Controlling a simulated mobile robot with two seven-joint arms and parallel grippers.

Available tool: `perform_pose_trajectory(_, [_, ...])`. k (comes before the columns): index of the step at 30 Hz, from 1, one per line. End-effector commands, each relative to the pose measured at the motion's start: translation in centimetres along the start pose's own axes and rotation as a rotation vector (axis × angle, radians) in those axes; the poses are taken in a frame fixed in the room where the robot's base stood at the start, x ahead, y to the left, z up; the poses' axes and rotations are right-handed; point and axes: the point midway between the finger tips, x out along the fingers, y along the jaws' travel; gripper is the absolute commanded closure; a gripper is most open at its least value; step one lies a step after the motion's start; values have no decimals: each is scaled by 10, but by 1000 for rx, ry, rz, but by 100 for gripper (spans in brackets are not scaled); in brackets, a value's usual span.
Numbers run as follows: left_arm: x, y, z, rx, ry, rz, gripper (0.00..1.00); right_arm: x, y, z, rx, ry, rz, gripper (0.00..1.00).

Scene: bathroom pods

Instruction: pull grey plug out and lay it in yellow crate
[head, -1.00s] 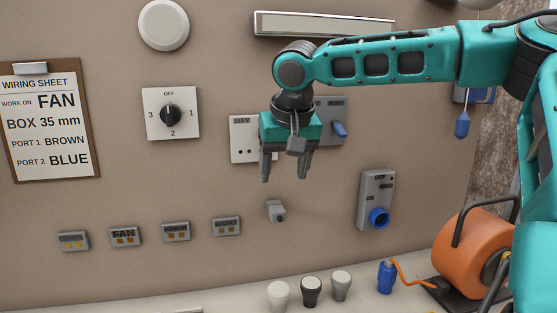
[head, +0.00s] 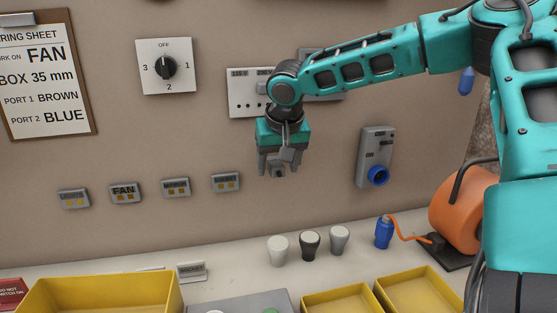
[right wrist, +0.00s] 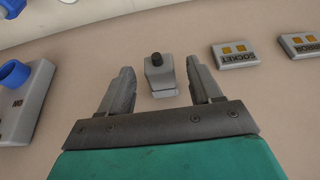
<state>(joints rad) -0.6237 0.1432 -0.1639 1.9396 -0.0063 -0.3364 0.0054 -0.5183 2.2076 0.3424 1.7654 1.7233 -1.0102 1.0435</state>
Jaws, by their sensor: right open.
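A small grey block with a dark stub, which may be the grey plug, sits at the wall in the right wrist view (right wrist: 161,76). In the head view it shows only partly, between the fingers (head: 278,171). My right gripper (head: 276,170) is open, pointing down, with one finger on each side of the block; the right wrist view also shows the gripper (right wrist: 158,88), with gaps at both sides. Another grey piece (head: 262,88) is on the socket plate (head: 243,104), partly behind my arm. Yellow crates stand left (head: 100,290), in the middle (head: 342,300) and right (head: 418,288). My left gripper is not in view.
A grey outlet with a blue ring (head: 376,155) is on the wall to the right. Several small labelled boxes (head: 125,192) line the wall to the left.

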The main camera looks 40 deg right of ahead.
Motion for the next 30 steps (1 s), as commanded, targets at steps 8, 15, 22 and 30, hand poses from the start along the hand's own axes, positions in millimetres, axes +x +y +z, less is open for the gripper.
perform_pose_trajectory(8, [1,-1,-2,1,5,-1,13,0,0,0,-1,0,0,58])
perform_pose_trajectory(15, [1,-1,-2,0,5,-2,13,0,0,0,-1,0,0,81])
perform_pose_trajectory(22, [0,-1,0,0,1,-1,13,-1,0,0,-1,0,0,73])
perform_pose_trajectory(30, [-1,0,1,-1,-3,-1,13,-1,0,0,0,0,0,98])
